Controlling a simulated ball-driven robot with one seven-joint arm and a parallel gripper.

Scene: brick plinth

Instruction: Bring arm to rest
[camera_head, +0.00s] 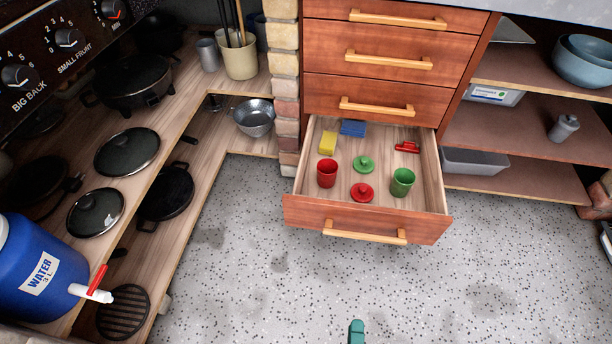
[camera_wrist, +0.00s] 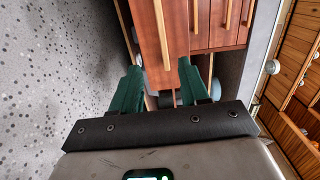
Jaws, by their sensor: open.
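My gripper (camera_wrist: 158,82) shows in the wrist view with its two green fingers apart and nothing between them. In the head view only a small green tip of it (camera_head: 356,332) shows at the bottom edge, over the floor. The rest of my arm is out of the head view. In the wrist view, wooden drawer fronts (camera_wrist: 212,25) lie beyond the fingers, apart from them.
The bottom drawer (camera_head: 367,227) is pulled out. It holds a red cup (camera_head: 327,173), a green cup (camera_head: 402,182), two lids, a yellow block, a blue block and a red clip. Shelves with pans and a blue water jug (camera_head: 38,270) stand left. The speckled floor (camera_head: 250,260) is clear.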

